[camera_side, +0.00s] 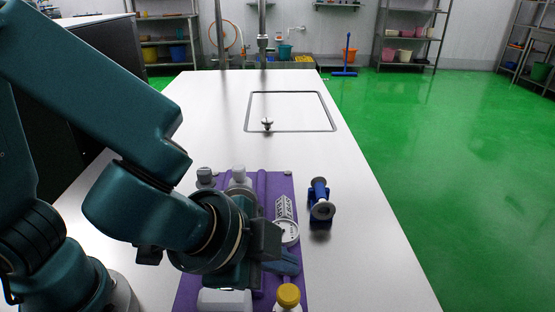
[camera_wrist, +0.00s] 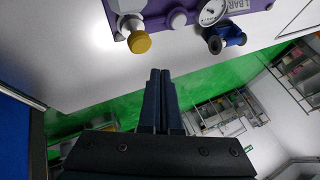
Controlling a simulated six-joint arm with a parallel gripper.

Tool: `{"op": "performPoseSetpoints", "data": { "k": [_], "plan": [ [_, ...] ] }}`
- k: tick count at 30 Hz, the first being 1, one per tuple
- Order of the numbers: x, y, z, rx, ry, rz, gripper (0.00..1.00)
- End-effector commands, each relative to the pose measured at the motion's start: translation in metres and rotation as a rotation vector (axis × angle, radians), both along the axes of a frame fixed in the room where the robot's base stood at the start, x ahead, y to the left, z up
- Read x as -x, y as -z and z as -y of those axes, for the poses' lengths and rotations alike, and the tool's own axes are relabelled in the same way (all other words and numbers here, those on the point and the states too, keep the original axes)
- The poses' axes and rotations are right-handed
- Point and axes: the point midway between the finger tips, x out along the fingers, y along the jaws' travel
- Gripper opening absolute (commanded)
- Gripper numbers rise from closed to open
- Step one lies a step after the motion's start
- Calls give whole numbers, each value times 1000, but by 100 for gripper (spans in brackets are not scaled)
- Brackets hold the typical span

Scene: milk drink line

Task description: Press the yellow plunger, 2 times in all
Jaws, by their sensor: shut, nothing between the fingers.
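The yellow plunger (camera_side: 288,295) is a round yellow cap on a white body at the near right corner of the purple board (camera_side: 188,292). In the wrist view the yellow plunger (camera_wrist: 140,42) is up and left of my fingertips, with the purple board (camera_wrist: 165,17) behind it. My gripper (camera_side: 290,264) is above the board, farther along it than the plunger, with its fingers pointing right. In the wrist view my gripper (camera_wrist: 160,74) has its two fingers together and nothing between them. A clear gap shows between fingertips and plunger.
A round gauge (camera_wrist: 212,12) and a grey-white knob (camera_wrist: 178,19) are on the board. A blue fitting (camera_side: 320,195) with grey ends stands just right of the board on the white table (camera_side: 365,255). The table's right side is mostly clear. A sink (camera_side: 290,110) lies farther back.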

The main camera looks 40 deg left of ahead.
Motion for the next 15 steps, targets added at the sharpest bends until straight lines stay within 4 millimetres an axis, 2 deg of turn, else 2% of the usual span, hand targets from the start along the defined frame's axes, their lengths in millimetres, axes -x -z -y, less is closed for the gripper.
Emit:
{"op": "performPoseSetpoints", "data": {
  "k": [6,15],
  "plan": [
    [-1,-19,0,3,-2,3,0],
    [0,-23,0,-1,1,0,0]
  ]
}}
